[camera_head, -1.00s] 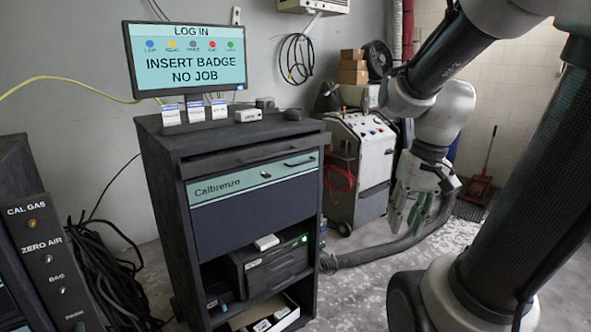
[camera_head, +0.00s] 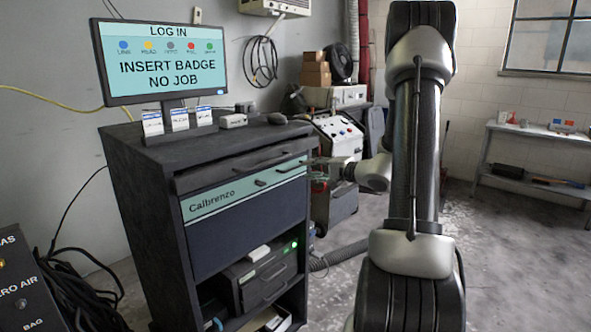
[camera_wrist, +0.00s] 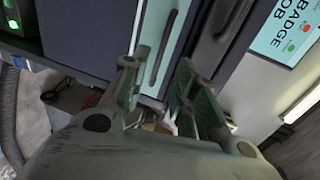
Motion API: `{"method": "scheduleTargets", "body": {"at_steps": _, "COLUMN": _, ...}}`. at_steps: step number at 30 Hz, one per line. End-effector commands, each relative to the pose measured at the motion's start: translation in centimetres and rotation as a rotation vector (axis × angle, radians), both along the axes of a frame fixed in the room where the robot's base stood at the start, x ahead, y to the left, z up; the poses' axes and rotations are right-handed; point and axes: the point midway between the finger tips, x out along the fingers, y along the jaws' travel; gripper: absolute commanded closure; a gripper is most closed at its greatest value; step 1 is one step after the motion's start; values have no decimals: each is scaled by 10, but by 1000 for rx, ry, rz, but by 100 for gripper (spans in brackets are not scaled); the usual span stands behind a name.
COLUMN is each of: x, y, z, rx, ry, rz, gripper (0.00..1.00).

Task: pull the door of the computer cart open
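The computer cart (camera_head: 145,215) stands left of centre in the head view. Its dark blue door (camera_head: 245,228) is shut, with a teal strip across the top. A dark bar handle (camera_head: 290,168) sits on that strip. My gripper (camera_head: 316,170) is at the cart's right front edge, close to the handle's right end. In the wrist view my gripper (camera_wrist: 158,66) is open, its two green-padded fingers apart. The door handle (camera_wrist: 163,47) shows between and beyond the fingertips, with the door (camera_wrist: 90,35) to its left. Whether the fingers touch the handle I cannot tell.
A drawer with its own handle (camera_head: 270,157) lies just above the door. A monitor (camera_head: 160,62) stands on top of the cart. An open shelf with a black device (camera_head: 265,278) is below the door. A white wheeled machine (camera_head: 345,140) stands behind my gripper.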

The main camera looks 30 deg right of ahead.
Motion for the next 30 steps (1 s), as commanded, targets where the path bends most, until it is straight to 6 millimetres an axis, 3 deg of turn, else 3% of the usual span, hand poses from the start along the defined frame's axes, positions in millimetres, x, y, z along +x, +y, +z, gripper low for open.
{"method": "scheduleTargets", "body": {"at_steps": 12, "x": 57, "y": 23, "z": -13, "rx": 3, "ry": 3, "rz": 4, "gripper": 71}}
{"method": "scheduleTargets", "body": {"at_steps": 22, "x": 63, "y": 24, "z": -14, "rx": 4, "ry": 3, "rz": 2, "gripper": 71}}
{"method": "scheduleTargets", "body": {"at_steps": 23, "x": 62, "y": 24, "z": -14, "rx": 4, "ry": 3, "rz": 2, "gripper": 72}}
{"method": "scheduleTargets", "body": {"at_steps": 27, "x": 62, "y": 24, "z": -14, "rx": 4, "ry": 3, "rz": 2, "gripper": 98}}
{"method": "scheduleTargets", "body": {"at_steps": 30, "x": 62, "y": 24, "z": -14, "rx": 4, "ry": 3, "rz": 3, "gripper": 100}}
